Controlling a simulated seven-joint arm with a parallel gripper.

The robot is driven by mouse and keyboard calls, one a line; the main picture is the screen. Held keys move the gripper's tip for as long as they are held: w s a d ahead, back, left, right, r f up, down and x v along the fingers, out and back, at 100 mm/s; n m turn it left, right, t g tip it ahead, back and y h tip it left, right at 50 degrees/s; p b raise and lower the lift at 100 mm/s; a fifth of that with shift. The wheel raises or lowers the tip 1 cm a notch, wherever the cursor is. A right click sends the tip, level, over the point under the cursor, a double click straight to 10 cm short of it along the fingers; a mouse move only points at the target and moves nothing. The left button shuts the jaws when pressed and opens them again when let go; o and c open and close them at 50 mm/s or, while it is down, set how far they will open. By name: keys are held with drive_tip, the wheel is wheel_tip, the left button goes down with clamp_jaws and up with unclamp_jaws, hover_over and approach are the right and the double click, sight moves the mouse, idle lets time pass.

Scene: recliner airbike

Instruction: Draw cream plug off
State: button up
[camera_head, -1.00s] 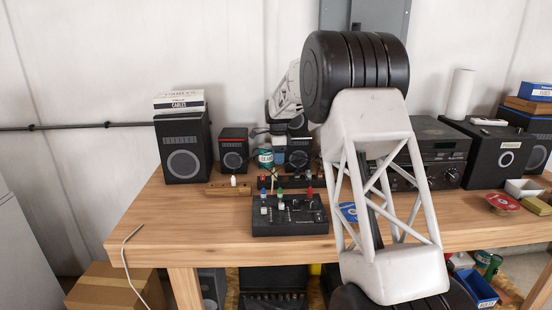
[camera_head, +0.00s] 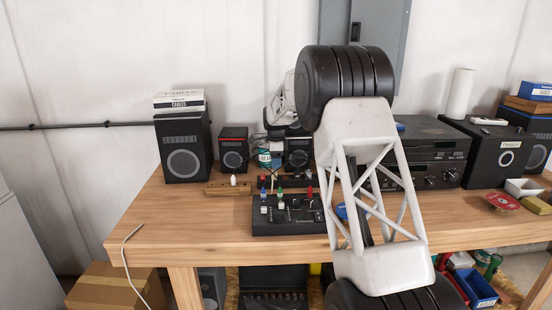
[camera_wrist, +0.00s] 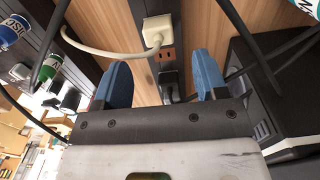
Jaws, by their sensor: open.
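The cream plug (camera_wrist: 158,29) shows at the top centre of the wrist view. It sits on a dark socket strip (camera_wrist: 140,12), with its cream cable running off to the left. My gripper (camera_wrist: 163,68) is open, its two blue fingers apart and nothing gripped between them. The plug lies beyond the fingertips, roughly in line with the gap and apart from both fingers.
A black plug (camera_wrist: 170,84) is in the strip near the fingers, beside a brown socket (camera_wrist: 166,54). A black speaker box (camera_wrist: 270,100) stands close on the right, with dark cables around. A black control box (camera_head: 290,222) with coloured plugs is in front. The bench's left front (camera_head: 170,225) is clear.

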sight(276, 172)
drive_tip(key=shift+f, duration=3.05)
drive_tip(key=shift+c, duration=0.5)
drive_tip(key=c, duration=0.9)
